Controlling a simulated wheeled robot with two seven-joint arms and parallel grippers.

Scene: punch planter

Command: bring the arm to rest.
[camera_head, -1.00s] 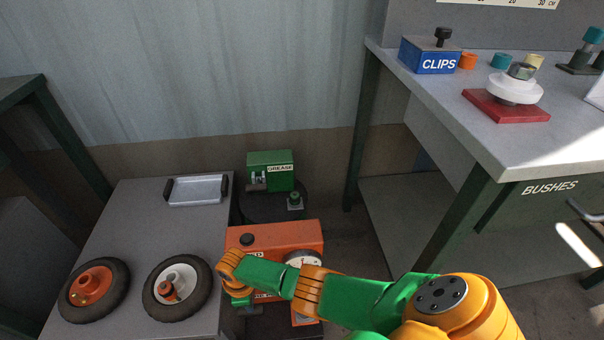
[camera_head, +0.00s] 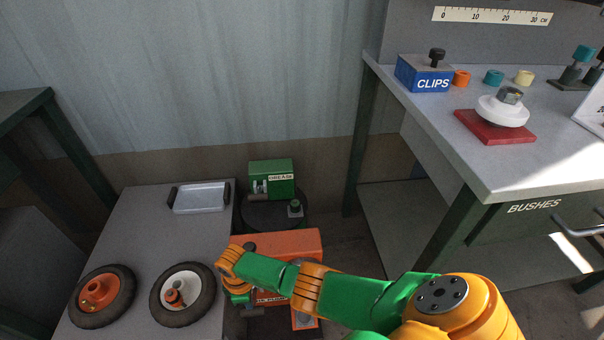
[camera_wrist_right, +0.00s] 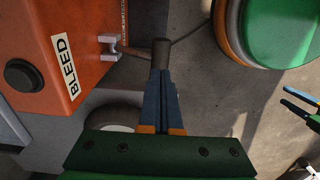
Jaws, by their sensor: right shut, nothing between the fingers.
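My right arm (camera_head: 365,297) reaches in from the lower right in the head view. It is bent at the elbow, and its wrist hangs beside the orange air pump (camera_head: 305,243). My right gripper (camera_wrist_right: 160,85) is mostly hidden in the head view. In the right wrist view its blue fingers lie together, with nothing between them. A dark grey-brown cylinder (camera_wrist_right: 161,52) with a thin hose shows just past the fingertips; I cannot tell whether they touch. My left gripper (camera_wrist_right: 292,98) shows at the right edge of the wrist view, its two blue fingers apart and empty.
The pump's orange side (camera_wrist_right: 55,30), labelled BLEED, is close on the left of my right gripper. A low grey bench (camera_head: 135,235) bears two wheels and a metal tray (camera_head: 201,197). A green grease box (camera_head: 271,180) stands behind. The workbench (camera_head: 465,150) is at right.

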